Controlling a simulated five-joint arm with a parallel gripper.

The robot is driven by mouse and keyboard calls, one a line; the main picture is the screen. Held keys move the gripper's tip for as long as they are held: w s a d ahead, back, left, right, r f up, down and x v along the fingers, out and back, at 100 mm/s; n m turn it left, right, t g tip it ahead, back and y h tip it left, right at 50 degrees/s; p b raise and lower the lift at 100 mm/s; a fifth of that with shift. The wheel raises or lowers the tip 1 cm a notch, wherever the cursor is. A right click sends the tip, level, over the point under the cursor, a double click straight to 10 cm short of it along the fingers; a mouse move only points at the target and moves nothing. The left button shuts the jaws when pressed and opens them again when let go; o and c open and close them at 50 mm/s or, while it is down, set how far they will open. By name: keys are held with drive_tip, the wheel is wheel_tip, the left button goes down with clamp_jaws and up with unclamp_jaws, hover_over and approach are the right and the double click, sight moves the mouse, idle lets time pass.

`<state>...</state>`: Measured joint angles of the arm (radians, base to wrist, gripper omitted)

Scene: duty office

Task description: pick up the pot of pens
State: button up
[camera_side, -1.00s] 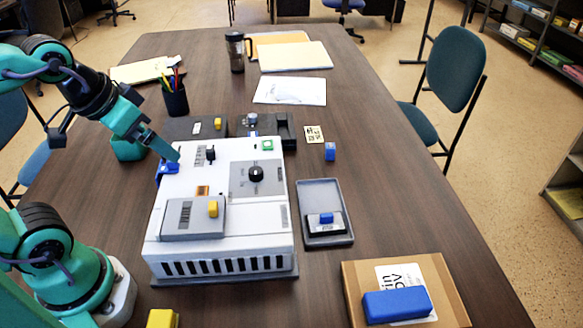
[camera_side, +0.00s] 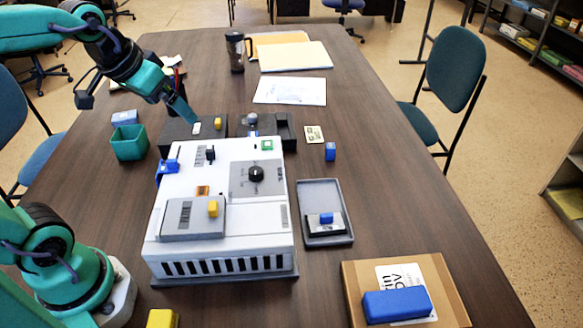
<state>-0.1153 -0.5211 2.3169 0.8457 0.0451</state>
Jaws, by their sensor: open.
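The pot of pens (camera_side: 183,85) is a dark cup standing on the table's left side, beyond the white machine. My arm hides most of it; bits of the pot and some pen tops show around the gripper. My gripper (camera_side: 191,116) is open and empty. It points down and right in front of the pot, its tips over the dark box just behind the machine. I cannot tell the gap between the fingers and the pot.
The white machine (camera_side: 218,235) fills the table's middle, with a dark box (camera_side: 178,134) behind it. A green open container (camera_side: 129,143) stands left of that. The table's right side has free room.

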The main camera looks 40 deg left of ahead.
drive_tip(key=w+a+f+n+y, duration=0.1)
drive_tip(key=w+a+n+y, duration=0.1)
drive_tip(key=w+a, duration=1.35)
drive_tip(key=w+a+f, duration=0.2)
drive_tip(key=a+f, duration=0.2)
drive_tip(key=a, duration=0.4)
drive_tip(key=w+a+f+n, duration=0.1)
drive_tip(key=w+a+f, duration=0.1)
drive_tip(key=a+f, duration=0.3)
drive_tip(key=w+a+f+n+g+y, duration=0.1)
drive_tip(key=a+f, duration=0.4)
drive_tip(key=a, duration=0.6)
drive_tip(key=shift+w, duration=0.65)
drive_tip(key=shift+f, duration=0.1)
drive_tip(key=shift+x, duration=2.5)
